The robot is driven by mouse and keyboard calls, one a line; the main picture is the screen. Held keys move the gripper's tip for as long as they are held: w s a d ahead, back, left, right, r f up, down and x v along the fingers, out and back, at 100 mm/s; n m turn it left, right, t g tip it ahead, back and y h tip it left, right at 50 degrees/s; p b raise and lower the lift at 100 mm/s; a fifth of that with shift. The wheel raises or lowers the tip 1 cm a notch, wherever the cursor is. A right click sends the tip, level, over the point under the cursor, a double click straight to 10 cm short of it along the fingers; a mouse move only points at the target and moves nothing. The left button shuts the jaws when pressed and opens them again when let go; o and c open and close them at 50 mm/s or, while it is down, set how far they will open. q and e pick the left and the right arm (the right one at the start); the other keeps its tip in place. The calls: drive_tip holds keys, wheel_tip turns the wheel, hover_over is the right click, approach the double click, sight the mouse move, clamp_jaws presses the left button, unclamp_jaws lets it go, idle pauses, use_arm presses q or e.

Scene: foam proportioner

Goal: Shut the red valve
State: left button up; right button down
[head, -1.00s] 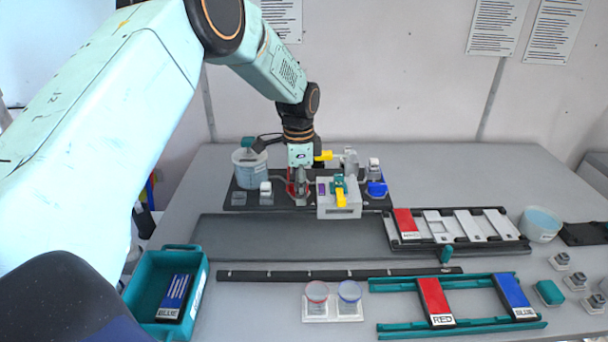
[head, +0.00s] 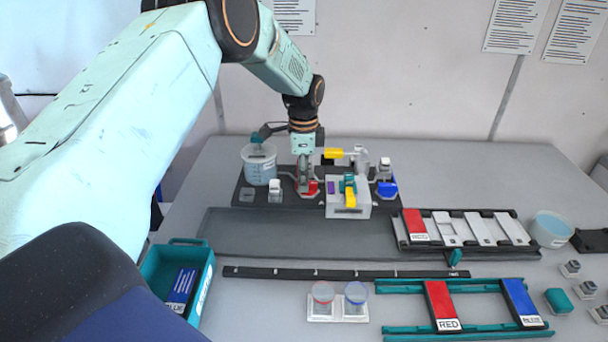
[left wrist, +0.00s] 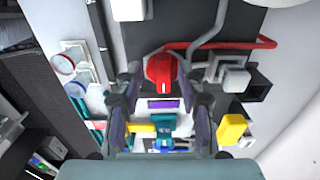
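The red valve (head: 311,188) stands on the dark board at the back, left of the grey-white box (head: 348,205). My left gripper (head: 303,188) points down over it and hides part of it in the head view. In the left wrist view the red valve's knob (left wrist: 160,70) lies between the two fingertips of my left gripper (left wrist: 160,78). The fingers are apart, with a gap visible on each side of the knob. A red pipe runs off to the right of the knob. My right gripper is not in view.
A bucket (head: 260,166) stands close left of the valve. The blue valve (head: 386,189) and a yellow handle (head: 334,153) are to the right. A teal bin (head: 206,280) and two small cups stand nearer. The dark grey mat in front is clear.

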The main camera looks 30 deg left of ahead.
use_arm(q)
drive_tip(key=shift+w+d+f, duration=0.3)
drive_tip(key=shift+w+f, duration=0.3)
drive_tip(key=shift+f, duration=0.1)
drive_tip(key=shift+s+a+r, duration=0.2)
drive_tip(key=shift+s+r, duration=0.1)
drive_tip(key=shift+s, duration=0.25)
drive_tip(key=c, duration=0.4)
drive_tip(key=shift+w+d+f, duration=0.15)
drive_tip(key=shift+w+f, duration=0.05)
drive_tip(key=shift+w, duration=0.2)
clamp_jaws()
drive_tip(key=shift+s, duration=0.1)
